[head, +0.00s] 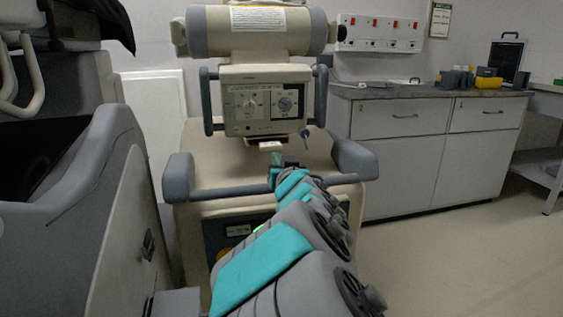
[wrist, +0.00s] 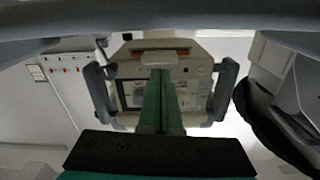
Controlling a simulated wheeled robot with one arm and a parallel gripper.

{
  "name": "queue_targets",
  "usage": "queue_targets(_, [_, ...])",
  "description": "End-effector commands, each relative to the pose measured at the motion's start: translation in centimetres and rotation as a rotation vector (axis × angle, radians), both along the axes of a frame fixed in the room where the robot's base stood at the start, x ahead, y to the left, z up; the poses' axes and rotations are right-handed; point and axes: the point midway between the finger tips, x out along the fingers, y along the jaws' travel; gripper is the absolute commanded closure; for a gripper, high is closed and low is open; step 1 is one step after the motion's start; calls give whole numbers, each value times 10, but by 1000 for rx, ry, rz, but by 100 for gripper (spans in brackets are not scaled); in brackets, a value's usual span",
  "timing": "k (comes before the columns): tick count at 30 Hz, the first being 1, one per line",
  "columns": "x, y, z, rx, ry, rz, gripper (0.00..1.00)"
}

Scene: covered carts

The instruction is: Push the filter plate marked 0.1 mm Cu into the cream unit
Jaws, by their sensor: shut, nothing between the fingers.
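The cream unit (head: 266,76) has dials on its front face and grey handles at both sides. In the head view a small pale plate (head: 270,146) sticks out at its lower edge, by a reddish slot. In the wrist view the plate (wrist: 159,58) shows as a pale block with orange-red on either side. Its marking is too small to read. My gripper (head: 277,160) is just below and in front of the plate in the head view. In the wrist view its green fingers (wrist: 160,74) are together and point at the plate; whether they touch it I cannot tell.
A grey rail with padded ends (head: 266,188) runs across the cart below my gripper. A large grey covered machine (head: 85,200) stands close at the left. A cabinet (head: 430,145) stands at the right, with open floor before it.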

Motion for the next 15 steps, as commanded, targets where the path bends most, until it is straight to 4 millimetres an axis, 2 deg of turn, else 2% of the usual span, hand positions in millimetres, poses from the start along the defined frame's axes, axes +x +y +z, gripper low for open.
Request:
queue_targets(6, [25, 6, -2, -1, 4, -1, 100])
queue_targets(15, [40, 11, -1, -1, 2, -1, 100])
